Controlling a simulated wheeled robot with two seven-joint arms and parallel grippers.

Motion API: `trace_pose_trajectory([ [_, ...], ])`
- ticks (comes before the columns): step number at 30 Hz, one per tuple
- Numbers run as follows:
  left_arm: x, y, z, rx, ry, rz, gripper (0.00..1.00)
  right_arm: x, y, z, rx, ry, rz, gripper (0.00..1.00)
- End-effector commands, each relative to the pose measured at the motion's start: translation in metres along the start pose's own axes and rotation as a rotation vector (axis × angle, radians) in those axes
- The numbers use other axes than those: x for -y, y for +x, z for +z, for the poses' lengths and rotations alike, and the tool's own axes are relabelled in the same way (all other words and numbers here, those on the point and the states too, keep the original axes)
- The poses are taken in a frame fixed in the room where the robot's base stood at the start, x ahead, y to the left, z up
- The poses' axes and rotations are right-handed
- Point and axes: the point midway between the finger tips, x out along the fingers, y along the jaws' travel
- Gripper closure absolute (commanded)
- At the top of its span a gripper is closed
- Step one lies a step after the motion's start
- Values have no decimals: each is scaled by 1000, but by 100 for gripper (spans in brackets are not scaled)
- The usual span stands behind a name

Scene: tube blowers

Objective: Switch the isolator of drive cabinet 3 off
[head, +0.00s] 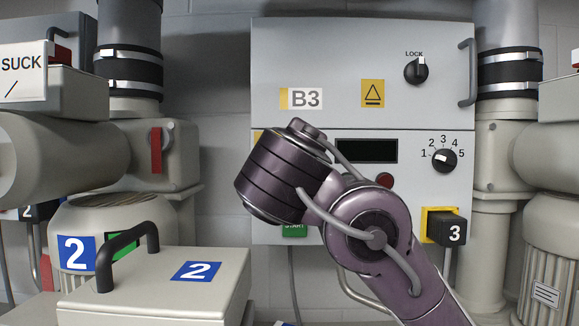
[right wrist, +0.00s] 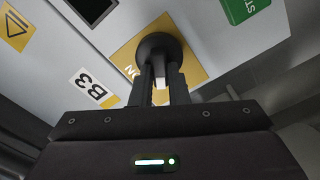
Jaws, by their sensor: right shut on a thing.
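The drive cabinet (head: 275,75) is a pale grey box marked B3, in the middle of the head view. Its isolator is a round black knob (right wrist: 158,45) on a yellow plate (right wrist: 190,68), seen in the right wrist view. My right gripper (right wrist: 160,82) is shut on the knob's handle, with a white mark showing between the fingers. Letters on the plate are partly covered, so the knob's setting cannot be read. In the head view, my right arm hides the knob and gripper; only a sliver of yellow plate shows. My left gripper is not in view.
The cabinet also bears a LOCK knob (head: 416,71), a numbered dial (head: 444,159), a dark display (head: 366,150), a red button (head: 385,180) and a green START button (head: 294,230). A black plug (head: 447,229) marked 3 sits lower right. A box (head: 150,285) marked 2 stands front left.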

Motion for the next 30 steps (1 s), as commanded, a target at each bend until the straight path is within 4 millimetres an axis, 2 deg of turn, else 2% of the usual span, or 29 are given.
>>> trace_pose_trajectory([
  [15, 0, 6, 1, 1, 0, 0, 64, 5, 0, 0, -2, -422, 0, 100],
  [30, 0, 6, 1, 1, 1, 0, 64, 6, 0, 1, -1, -569, -1, 100],
])
